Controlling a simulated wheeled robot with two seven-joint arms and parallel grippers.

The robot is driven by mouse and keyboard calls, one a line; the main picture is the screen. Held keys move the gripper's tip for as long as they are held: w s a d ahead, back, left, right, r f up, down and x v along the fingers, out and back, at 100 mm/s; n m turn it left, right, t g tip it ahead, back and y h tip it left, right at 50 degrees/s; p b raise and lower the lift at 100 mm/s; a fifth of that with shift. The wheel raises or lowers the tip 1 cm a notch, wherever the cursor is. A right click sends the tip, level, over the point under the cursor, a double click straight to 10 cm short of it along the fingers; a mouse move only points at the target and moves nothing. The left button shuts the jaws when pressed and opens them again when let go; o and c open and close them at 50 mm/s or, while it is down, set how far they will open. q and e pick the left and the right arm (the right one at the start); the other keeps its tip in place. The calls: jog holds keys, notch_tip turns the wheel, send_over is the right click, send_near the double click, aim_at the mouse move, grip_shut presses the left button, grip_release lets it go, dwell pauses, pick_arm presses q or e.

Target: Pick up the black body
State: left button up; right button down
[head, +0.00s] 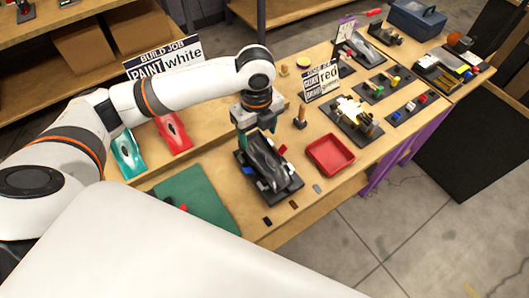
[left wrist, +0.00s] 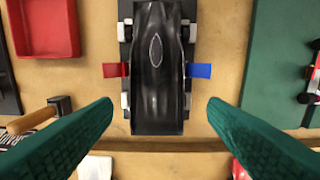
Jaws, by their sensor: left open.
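The black body (head: 263,160) is a glossy, car-shaped shell resting on a dark stand on the wooden bench in the head view. In the left wrist view the black body (left wrist: 157,75) lies lengthwise at the top centre, with white blocks along its sides and a red tab and a blue tab beside it. My left gripper (head: 256,122) is over the far end of the body. My right gripper does not show.
A red tray (head: 330,154) stands right of the stand, and a green mat (head: 198,196) lies left of it. A hammer (head: 300,117) is close by. Teal (head: 128,155) and red (head: 173,134) bodies and sign cards stand behind. Small loose pieces lie near the front edge.

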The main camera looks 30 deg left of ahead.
aim_at(260, 149)
pick_arm(q)
notch_tip(260, 149, down, 7)
jog(key=shift+w+d+f+p, duration=0.1)
jog(key=shift+w+d+p, duration=0.05)
jog(key=shift+p, duration=0.35)
jog(key=shift+f, duration=0.3)
jog(key=c, duration=0.6)
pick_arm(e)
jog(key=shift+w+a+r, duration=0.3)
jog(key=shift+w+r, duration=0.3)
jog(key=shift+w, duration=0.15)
